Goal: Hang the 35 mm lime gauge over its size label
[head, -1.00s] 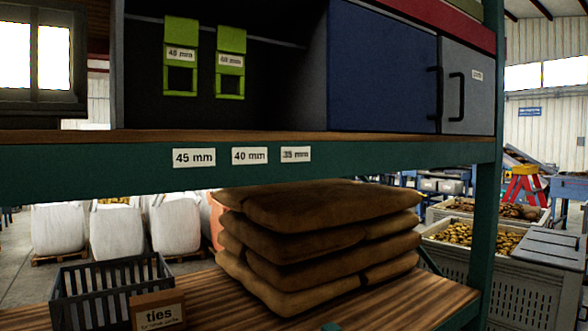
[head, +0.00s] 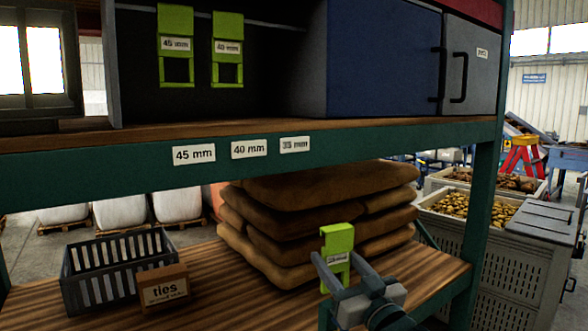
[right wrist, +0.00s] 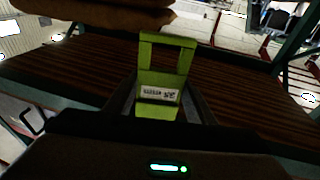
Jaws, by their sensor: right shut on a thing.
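The lime gauge (head: 338,246) is held upright in my right gripper (head: 337,280), in front of the sacks and below the label strip. In the right wrist view the gauge (right wrist: 160,90) sits between the fingers, its small label upside down and blurred. The 35 mm label (head: 295,145) is on the green shelf beam, right of the 40 mm label (head: 249,149) and the 45 mm label (head: 194,155). Lime gauges marked 45 mm (head: 176,22) and 40 mm (head: 228,24) hang from a rail in the upper bay. The rail above the 35 mm label is bare. My left gripper is out of view.
Stacked brown sacks (head: 290,225) fill the lower shelf's middle. A dark crate (head: 117,268) and a ties box (head: 164,288) stand at its left. A blue cabinet (head: 380,60) closes the upper bay on the right. The green beam (head: 400,140) crosses above my right gripper.

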